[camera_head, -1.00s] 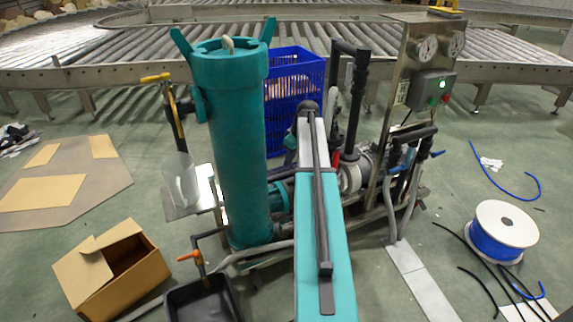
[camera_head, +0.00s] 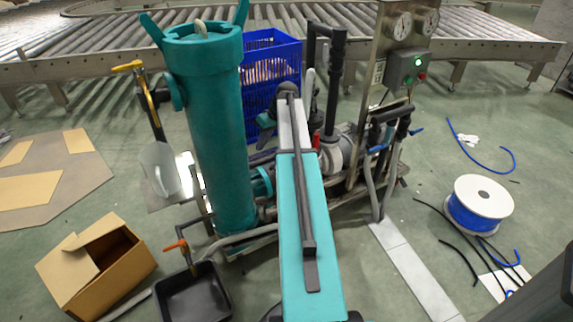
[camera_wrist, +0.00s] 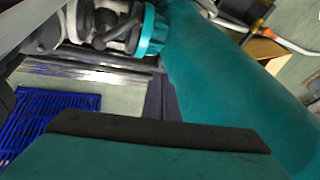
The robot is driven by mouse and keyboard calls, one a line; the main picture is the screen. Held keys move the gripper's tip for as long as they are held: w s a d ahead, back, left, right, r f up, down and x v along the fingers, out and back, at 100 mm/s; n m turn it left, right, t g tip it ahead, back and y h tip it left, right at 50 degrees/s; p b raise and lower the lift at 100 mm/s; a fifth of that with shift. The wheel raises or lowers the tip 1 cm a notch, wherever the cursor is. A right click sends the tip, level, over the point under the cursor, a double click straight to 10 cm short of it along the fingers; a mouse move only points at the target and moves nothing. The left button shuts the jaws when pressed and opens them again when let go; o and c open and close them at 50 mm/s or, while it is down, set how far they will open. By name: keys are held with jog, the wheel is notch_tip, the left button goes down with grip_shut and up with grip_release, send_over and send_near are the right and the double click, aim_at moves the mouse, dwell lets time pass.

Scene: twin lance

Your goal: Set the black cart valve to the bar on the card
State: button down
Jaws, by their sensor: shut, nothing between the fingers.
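The teal filter cylinder (camera_head: 213,140) stands upright on the cart. A steel panel (camera_head: 392,35) at the right carries two round gauges (camera_head: 397,27) and a small pale card (camera_head: 378,73), too small to read. Black pipework or handles (camera_head: 388,113) sit below the panel; I cannot tell which part is the black valve. My gripper (camera_head: 266,131) is partly hidden behind my arm, beside the cylinder. In the wrist view its teal, dark-edged part (camera_wrist: 158,129) fills the bottom. It is shut and empty. A dark grey lever (camera_wrist: 122,30) lies ahead, apart from it, near a teal flange (camera_wrist: 152,32).
A blue crate (camera_head: 270,75) stands behind the cart. An open cardboard box (camera_head: 95,262) and a black tray (camera_head: 193,293) are at the front left. A blue hose spool (camera_head: 480,207) lies at the right. Roller conveyors (camera_head: 100,45) run across the back.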

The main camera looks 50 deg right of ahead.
jog(key=s+d+f+m+t+y, duration=0.1)
jog(key=s+d+f+m+t, duration=0.1)
jog(key=s+d+m, duration=0.3)
jog(key=s+d+f+m+t+y, duration=0.1)
jog(key=s+d+f+m+t, duration=0.2)
jog(key=s, duration=1)
jog(key=d+m, duration=0.3)
jog(key=d, duration=0.1)
jog(key=shift+f+y+b, duration=0.3)
jog(key=shift+y, duration=0.1)
jog(key=w+r+b+x, duration=0.1)
jog(key=b+x, duration=0.4)
jog(key=x, duration=0.7)
jog(key=shift+w+a+r, duration=0.5)
jog(key=shift+r, duration=0.05)
jog(key=shift+s+d, duration=0.1)
jog(key=shift+s, duration=0.1)
